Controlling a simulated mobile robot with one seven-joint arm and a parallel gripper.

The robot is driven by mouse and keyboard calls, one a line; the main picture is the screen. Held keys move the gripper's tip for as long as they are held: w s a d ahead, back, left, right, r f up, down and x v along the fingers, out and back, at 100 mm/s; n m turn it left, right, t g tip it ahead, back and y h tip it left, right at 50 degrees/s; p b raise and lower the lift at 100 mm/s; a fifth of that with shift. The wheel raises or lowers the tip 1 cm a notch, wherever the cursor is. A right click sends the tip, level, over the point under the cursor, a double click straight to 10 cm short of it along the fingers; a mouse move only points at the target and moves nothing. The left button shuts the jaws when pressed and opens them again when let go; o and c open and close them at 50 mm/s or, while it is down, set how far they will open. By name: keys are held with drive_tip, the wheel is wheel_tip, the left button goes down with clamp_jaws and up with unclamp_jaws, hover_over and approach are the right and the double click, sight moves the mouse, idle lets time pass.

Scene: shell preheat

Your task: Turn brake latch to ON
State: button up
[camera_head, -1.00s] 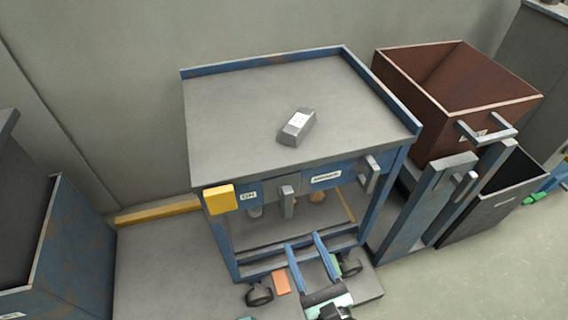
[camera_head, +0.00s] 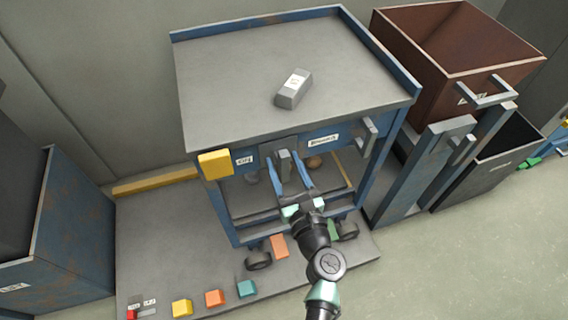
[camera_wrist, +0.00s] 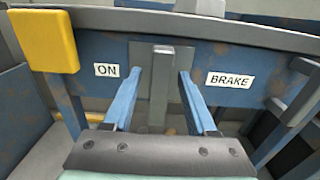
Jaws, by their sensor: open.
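The brake latch is a grey upright lever (camera_wrist: 160,85) on the blue front panel of the cart, between the ON label (camera_wrist: 106,70) and the BRAKE label (camera_wrist: 230,80). In the head view the lever (camera_head: 284,163) stands just beyond my gripper (camera_head: 290,178). In the wrist view the two blue fingers of my gripper (camera_wrist: 157,88) are open, one on each side of the lever. I cannot tell whether either finger touches it. A yellow block (camera_wrist: 45,40) sits at the panel's left corner, beyond the ON label.
A grey block (camera_head: 294,88) lies on the cart's top (camera_head: 230,100). A second grey handle (camera_head: 366,138) sticks out at the cart's right. A brown bin (camera_head: 450,50) stands to the right, a blue bin (camera_head: 75,225) to the left. Coloured blocks lie on the low platform (camera_head: 150,265).

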drive_tip(key=shift+w+a, duration=0.1)
drive_tip(key=shift+w, duration=0.15)
clamp_jaws()
